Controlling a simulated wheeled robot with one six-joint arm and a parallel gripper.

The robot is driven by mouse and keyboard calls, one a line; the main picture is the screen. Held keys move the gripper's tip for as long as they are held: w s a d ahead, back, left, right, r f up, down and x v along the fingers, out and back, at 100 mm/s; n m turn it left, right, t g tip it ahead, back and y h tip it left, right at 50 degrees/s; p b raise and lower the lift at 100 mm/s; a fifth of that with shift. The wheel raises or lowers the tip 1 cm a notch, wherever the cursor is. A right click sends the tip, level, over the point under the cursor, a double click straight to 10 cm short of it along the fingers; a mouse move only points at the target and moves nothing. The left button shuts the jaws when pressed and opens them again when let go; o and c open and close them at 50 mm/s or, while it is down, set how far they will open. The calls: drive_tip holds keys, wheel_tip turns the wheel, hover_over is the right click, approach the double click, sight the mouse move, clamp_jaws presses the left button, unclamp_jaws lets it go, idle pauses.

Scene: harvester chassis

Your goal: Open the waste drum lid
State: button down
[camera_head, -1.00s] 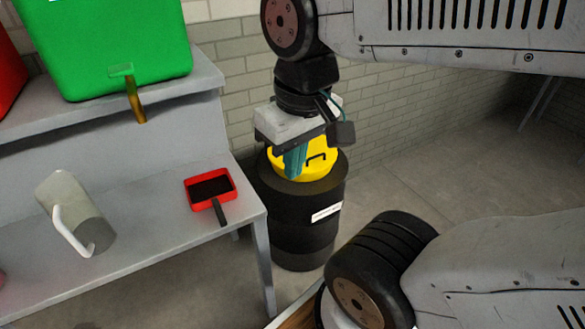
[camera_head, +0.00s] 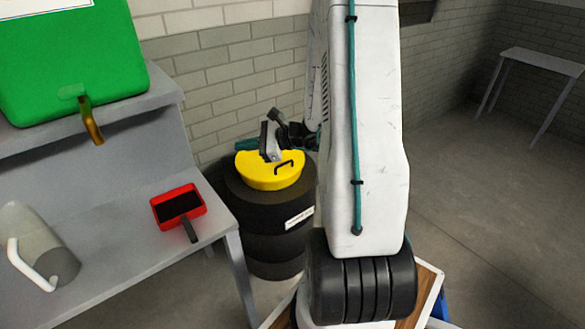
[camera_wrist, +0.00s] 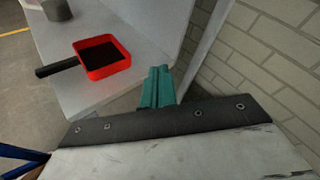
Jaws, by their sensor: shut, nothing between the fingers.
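The black waste drum (camera_head: 262,222) stands on the floor just right of the grey bench in the head view. In the wrist view the fingers (camera_wrist: 158,86) are together and empty, pointing toward the bench. The drum does not show in the wrist view.
The grey bench (camera_head: 120,240) holds a red dustpan (camera_head: 180,206) and a pale jug (camera_head: 38,243). A green container with a tap (camera_head: 75,60) sits on the upper shelf. A brick wall (camera_head: 235,70) is close behind the drum. Open floor lies to the right.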

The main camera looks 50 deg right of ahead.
drive_tip(key=s+d+f+m+t+h, duration=0.2)
drive_tip(key=d+f+m+h, duration=0.4)
drive_tip(key=d+f, duration=0.4)
drive_tip(key=m+h, duration=0.5)
drive_tip(key=m, duration=0.3)
approach(295, 172)
drive_tip(key=shift+g, duration=0.4)
drive_tip(key=w, duration=0.3)
drive_tip(key=w+d, duration=0.1)
drive_tip(key=w, duration=0.5)
drive_tip(key=shift+w+d+f, duration=0.15)
drive_tip(key=shift+d+f, duration=0.1)
drive_tip(key=shift+d, duration=0.1)
